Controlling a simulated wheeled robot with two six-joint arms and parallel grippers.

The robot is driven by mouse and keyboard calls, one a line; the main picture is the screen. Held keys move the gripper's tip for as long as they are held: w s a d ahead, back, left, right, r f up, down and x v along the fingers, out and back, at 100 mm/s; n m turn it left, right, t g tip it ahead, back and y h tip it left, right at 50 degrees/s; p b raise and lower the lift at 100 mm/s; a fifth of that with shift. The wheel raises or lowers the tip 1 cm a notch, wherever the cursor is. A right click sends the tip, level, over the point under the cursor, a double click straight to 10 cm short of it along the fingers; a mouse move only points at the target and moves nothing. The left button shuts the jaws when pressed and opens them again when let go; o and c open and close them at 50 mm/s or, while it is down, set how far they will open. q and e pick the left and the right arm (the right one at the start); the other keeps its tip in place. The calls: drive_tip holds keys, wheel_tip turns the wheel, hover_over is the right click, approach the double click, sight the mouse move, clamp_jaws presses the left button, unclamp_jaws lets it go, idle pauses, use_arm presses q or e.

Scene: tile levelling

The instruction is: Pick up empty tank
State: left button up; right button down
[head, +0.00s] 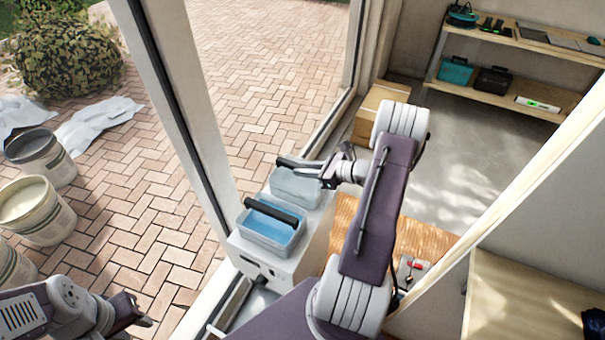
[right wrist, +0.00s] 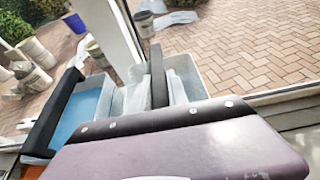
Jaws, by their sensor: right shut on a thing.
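The empty tank (head: 295,187) is a pale, clear-walled box with a black bar handle (head: 299,164). It sits at the back of a white unit (head: 262,262). My right gripper (head: 327,174) is shut on this handle, near its right end. In the right wrist view the empty tank (right wrist: 188,84) and its upright-looking black handle (right wrist: 157,78) show past my purple wrist. A second tank (head: 268,232) holds blue water, has its own black handle, and stands in front of the empty one. My left gripper (head: 138,312) is away at the lower left, its jaw gap unclear.
A window frame post (head: 182,100) stands just left of the unit. Paint buckets (head: 36,208) stand outside on brick paving. A cardboard box (head: 378,110) is behind the tanks, and shelves (head: 515,88) with tool cases are at the back right. Floor beyond my right arm is clear.

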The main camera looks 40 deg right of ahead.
wheel_tip(320, 180, up, 4)
drive_tip(key=shift+r+p, duration=0.2)
drive_tip(key=shift+p, duration=0.1)
drive_tip(key=s+d+r, duration=0.2)
drive_tip(key=s+r, duration=0.4)
drive_tip(key=s, duration=0.5)
drive_tip(key=shift+s+r+p, duration=0.25)
drive_tip(key=shift+p, duration=0.15)
